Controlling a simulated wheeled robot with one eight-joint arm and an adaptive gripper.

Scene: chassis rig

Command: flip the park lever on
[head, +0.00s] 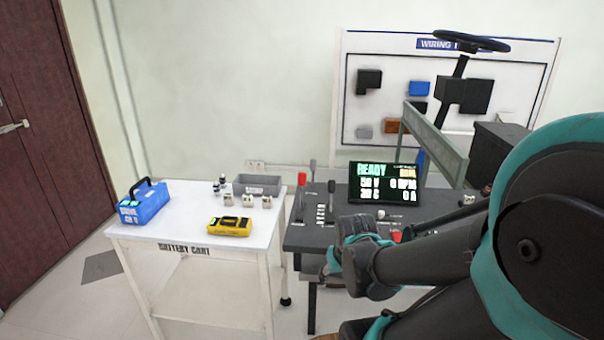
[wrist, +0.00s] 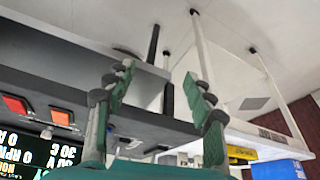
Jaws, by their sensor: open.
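The dark control panel (head: 296,238) carries a red-knobbed lever (head: 301,181), a grey-knobbed lever (head: 312,166) and a dark-knobbed lever (head: 331,188), all standing up near its left end. The panel labels are too small to read, so I cannot tell which is the park lever. My gripper (head: 333,262) is at the panel's front edge, nearer than the levers and apart from them. In the wrist view my gripper (wrist: 158,82) is open, with nothing between its green fingers. My arm hides the panel's front right part.
A display (head: 386,183) reading READY stands on the panel. A red control (head: 397,236) lies below it. The white battery cart (head: 185,225) at left holds a blue case (head: 143,203), a yellow device (head: 230,227) and a grey bin (head: 257,185). A steering wheel (head: 471,42) rises behind.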

